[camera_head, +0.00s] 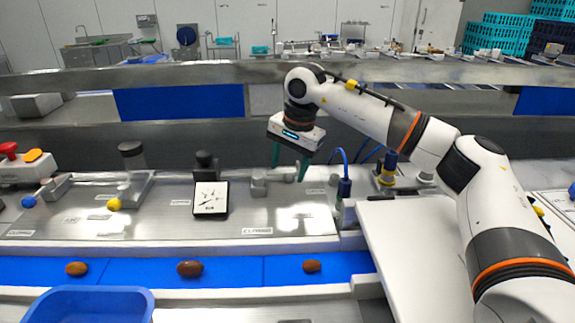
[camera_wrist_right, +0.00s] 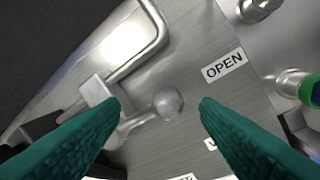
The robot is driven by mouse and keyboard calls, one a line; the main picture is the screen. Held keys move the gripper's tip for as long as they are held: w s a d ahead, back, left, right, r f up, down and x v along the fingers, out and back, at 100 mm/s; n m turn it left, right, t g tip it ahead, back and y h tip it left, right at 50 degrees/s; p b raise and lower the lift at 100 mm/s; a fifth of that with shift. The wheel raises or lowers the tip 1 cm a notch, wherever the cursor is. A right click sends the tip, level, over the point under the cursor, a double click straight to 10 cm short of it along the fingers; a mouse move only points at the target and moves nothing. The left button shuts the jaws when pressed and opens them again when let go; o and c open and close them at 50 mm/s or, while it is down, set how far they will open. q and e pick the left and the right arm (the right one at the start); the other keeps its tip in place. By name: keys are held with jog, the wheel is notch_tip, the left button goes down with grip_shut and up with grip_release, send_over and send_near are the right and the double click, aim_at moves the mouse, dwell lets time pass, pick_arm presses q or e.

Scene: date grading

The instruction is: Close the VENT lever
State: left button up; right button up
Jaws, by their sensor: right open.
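An OPEN label (camera_wrist_right: 224,65) is up and right of the knob. Another label starting with V is mostly hidden by a finger, so I cannot confirm this lever's name. My right gripper (camera_wrist_right: 160,108) is open, its teal fingers on either side of the knob with visible gaps. In the head view my right gripper (camera_head: 290,163) points down over the panel's right part, near metal blocks. My left gripper is not in view.
A square dial gauge (camera_head: 211,200) stands mid-panel. A yellow knob (camera_head: 114,204), a blue knob (camera_head: 28,201) and a red button (camera_head: 9,150) are left. Dates lie on the blue belt (camera_head: 228,271) in front. A blue crate (camera_head: 85,292) is front left. A bent metal rail (camera_wrist_right: 150,45) is beside the lever.

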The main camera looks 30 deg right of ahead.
jog(key=shift+w+a+f, duration=0.1)
jog(key=shift+f, duration=0.8)
jog(key=shift+c, duration=0.3)
grip_shut()
